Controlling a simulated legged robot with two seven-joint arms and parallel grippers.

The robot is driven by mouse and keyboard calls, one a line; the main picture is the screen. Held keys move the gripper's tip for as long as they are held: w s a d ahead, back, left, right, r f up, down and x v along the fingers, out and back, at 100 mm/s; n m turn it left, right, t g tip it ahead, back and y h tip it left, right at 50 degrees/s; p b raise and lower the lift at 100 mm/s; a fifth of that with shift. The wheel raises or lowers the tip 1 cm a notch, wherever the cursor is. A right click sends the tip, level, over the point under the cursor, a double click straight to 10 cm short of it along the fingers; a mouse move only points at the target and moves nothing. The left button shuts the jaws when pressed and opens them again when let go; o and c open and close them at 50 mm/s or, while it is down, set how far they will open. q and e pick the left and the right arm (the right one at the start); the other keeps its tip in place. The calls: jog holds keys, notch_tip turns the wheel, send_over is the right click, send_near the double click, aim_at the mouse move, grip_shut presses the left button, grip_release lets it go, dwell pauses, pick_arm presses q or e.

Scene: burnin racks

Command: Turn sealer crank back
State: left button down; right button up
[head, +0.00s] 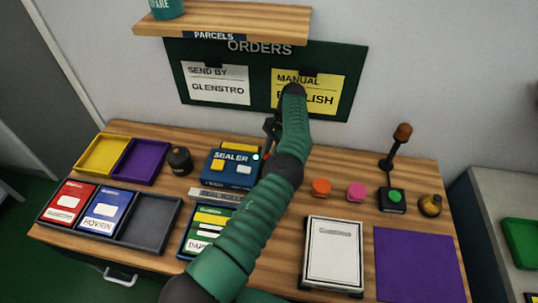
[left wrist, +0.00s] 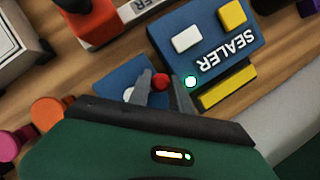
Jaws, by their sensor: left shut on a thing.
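The blue sealer (head: 230,168) stands on the wooden bench, with a yellow and a white block on its top. Its label reads SEALER in the left wrist view (left wrist: 213,45). A small red knob (left wrist: 160,82) shows beside the sealer's light, between the fingers of my left gripper (left wrist: 164,90), which is shut on it. In the head view my left gripper (head: 268,147) is at the sealer's right side, partly covered by my green arm. The crank's arm is hidden by the fingers. A pale green light (left wrist: 191,81) glows on the sealer. My right gripper is not in view.
A grey ruler-like strip (head: 215,195) and a green card box (head: 207,232) lie in front of the sealer. A black jar (head: 179,160) stands to its left. Orange (head: 321,187) and pink (head: 357,191) pucks sit right of my arm. A board (head: 250,50) with ORDERS hangs behind.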

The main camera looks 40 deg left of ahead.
pick_arm(q)
jog(key=c, duration=1.2)
grip_release()
jog(key=shift+w, duration=0.1)
